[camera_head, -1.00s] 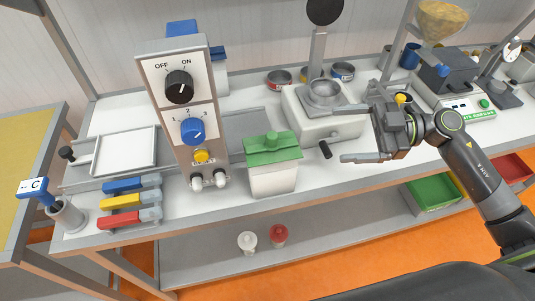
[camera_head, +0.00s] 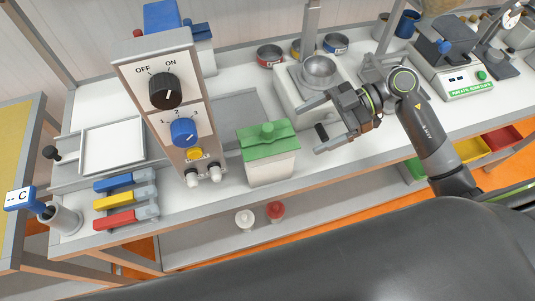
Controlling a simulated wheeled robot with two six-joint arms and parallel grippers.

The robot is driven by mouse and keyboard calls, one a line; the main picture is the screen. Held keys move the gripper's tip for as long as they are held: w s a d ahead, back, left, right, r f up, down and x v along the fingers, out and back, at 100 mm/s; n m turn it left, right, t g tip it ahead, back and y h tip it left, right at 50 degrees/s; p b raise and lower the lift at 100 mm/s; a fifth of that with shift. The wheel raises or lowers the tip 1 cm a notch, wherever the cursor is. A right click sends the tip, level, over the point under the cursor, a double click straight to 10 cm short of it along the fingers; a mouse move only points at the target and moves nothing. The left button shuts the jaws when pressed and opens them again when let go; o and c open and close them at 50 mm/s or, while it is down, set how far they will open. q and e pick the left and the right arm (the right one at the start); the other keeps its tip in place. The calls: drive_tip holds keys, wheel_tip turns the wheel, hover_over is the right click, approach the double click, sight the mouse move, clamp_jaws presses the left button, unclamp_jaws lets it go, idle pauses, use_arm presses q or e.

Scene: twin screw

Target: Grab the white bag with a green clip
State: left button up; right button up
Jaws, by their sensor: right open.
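The white bag (camera_head: 270,170) stands upright on the bench, right of the control panel. A green clip (camera_head: 268,139) with a raised knob covers its top; together they look much like a lidded box. My right gripper (camera_head: 310,129) is open and empty. Its fingers point left toward the bag, from just right of it and slightly above the clip in the picture. I see a gap between fingertips and bag. My left gripper is not in view.
A tall control panel (camera_head: 170,110) stands close on the bag's left. A white machine with a metal cup (camera_head: 319,70) is behind the gripper. Blue, yellow and red handles (camera_head: 125,200) lie at the front left. The bench's front edge is just before the bag.

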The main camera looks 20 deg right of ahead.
sight(280, 141)
drive_tip(key=p+x, duration=0.1)
drive_tip(key=x, duration=0.2)
drive_tip(key=p+x, duration=0.1)
drive_tip(key=x, duration=0.1)
drive_tip(key=p+x, duration=0.1)
drive_tip(key=x, duration=0.2)
drive_tip(key=shift+a+r, duration=0.15)
drive_tip(key=shift+a, duration=0.3)
drive_tip(key=shift+s+a+f, duration=0.1)
drive_tip(key=shift+a+f, duration=0.1)
drive_tip(key=shift+a, duration=0.1)
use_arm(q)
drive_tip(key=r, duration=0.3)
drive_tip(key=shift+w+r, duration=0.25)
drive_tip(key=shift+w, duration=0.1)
use_arm(e)
drive_tip(key=c, duration=1.2)
